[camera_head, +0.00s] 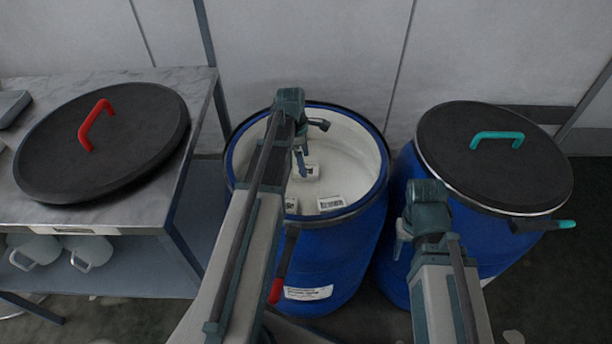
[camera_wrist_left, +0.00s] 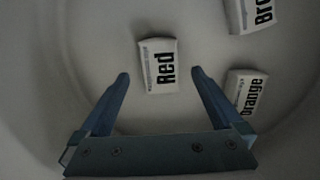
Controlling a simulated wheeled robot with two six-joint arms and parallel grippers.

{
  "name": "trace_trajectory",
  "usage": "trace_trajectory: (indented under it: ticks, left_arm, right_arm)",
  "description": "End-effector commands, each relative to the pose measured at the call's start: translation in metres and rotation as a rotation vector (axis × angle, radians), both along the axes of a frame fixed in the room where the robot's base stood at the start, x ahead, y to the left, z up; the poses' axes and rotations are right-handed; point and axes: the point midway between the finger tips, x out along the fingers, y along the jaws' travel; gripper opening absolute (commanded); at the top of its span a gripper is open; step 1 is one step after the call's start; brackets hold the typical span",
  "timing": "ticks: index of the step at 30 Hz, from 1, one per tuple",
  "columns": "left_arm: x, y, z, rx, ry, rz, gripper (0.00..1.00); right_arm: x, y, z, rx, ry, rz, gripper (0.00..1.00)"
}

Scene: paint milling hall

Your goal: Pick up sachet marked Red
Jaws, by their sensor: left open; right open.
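The sachet marked Red (camera_wrist_left: 158,65) is a small white packet with black lettering on the pale drum floor, in the left wrist view. My left gripper (camera_wrist_left: 160,76) is open, its fingertips on either side of the packet's near end in that picture; nothing is held. In the head view my left gripper (camera_head: 310,146) reaches down into the open blue drum (camera_head: 335,245). Small white packets show inside there, but which one is Red cannot be read. My right gripper (camera_head: 399,240) is open and empty in front of the lidded drum.
Sachets marked Orange (camera_wrist_left: 243,94) and Bro… (camera_wrist_left: 249,14), partly cut off, lie right of Red. The drum rim surrounds my left gripper. A black lid with a red handle (camera_head: 97,125) lies on the left table (camera_head: 100,216). A second blue drum has a closed lid (camera_head: 495,165).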

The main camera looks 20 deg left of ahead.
Motion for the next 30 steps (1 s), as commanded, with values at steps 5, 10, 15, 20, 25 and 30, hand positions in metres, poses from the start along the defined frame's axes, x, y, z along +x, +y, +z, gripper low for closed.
trace_trajectory:
  ticks: [5, 10, 15, 20, 25, 30]
  left_arm:
    - [0.001, -0.003, -0.029, 0.0, 0.0, -0.001, 1.0]
    - [0.001, -0.004, -0.034, 0.0, 0.0, -0.001, 1.0]
    - [0.001, -0.004, -0.032, 0.0, 0.0, 0.0, 1.0]
    - [0.001, -0.004, -0.032, 0.0, 0.0, 0.0, 1.0]
    - [0.001, -0.004, -0.034, 0.0, 0.0, 0.0, 1.0]
    - [0.001, -0.004, -0.037, 0.0, 0.0, 0.0, 1.0]
  right_arm:
    - [0.0, 0.0, -0.029, 0.0, 0.0, 0.0, 0.5]
    - [0.0, 0.0, -0.034, 0.0, 0.0, 0.0, 0.5]
    - [0.0, 0.0, -0.032, 0.0, 0.0, 0.0, 0.5]
    - [0.0, 0.0, -0.032, 0.0, 0.0, 0.0, 0.5]
    - [0.0, 0.0, -0.035, 0.0, 0.0, 0.0, 0.5]
    - [0.0, 0.0, -0.037, 0.0, 0.0, 0.0, 0.5]
